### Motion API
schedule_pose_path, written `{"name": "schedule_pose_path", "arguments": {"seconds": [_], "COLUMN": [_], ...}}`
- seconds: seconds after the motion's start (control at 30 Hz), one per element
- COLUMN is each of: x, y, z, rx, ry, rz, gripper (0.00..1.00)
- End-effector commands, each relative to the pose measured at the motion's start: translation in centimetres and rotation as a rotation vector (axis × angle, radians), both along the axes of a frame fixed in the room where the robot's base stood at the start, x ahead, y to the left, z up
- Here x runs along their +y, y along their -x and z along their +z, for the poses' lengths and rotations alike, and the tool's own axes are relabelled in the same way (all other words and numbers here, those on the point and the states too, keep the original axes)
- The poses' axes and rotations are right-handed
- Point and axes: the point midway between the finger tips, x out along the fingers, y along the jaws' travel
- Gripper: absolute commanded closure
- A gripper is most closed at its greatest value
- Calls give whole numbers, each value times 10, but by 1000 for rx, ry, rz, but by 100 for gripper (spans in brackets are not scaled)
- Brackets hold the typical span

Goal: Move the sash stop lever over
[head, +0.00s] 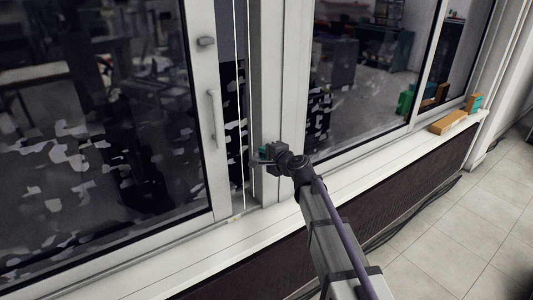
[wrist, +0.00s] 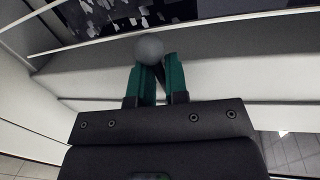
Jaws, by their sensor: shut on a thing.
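My gripper (head: 262,152) is at the lower part of the white window frame, beside the narrow gap at the edge of the left sash (head: 207,110). In the wrist view its two teal fingers (wrist: 156,68) are closed in on the sash stop lever, whose round grey knob (wrist: 149,49) sits at the fingertips. A short dark part shows between the fingers below the knob. The rest of the lever and its mount are hidden. In the head view my gripper and wrist cover most of the lever.
A white sill (head: 230,250) runs below the window. Orange blocks (head: 449,122) lie at its far right end. The tiled floor (head: 470,230) at the right is mostly clear, with dark cables along the wall.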

Motion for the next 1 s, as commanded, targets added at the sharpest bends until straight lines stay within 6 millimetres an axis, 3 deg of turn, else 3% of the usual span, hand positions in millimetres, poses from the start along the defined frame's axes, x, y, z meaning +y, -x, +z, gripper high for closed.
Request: {"name": "schedule_pose_path", "arguments": {"seconds": [0.03, 0.07, 0.3, 0.53, 0.67, 1.0], "x": [1, 1, 0, 0, -8, -59], "y": [3, 3, 2, 2, 12, 72], "z": [-2, -2, -1, 0, 3, 19], "rx": [5, 5, 4, 2, 2, 3], "ry": [-1, -1, -1, 0, 0, -1], "rz": [7, 7, 5, 3, 2, 2], "gripper": [100, 85, 64, 64, 64, 64]}}
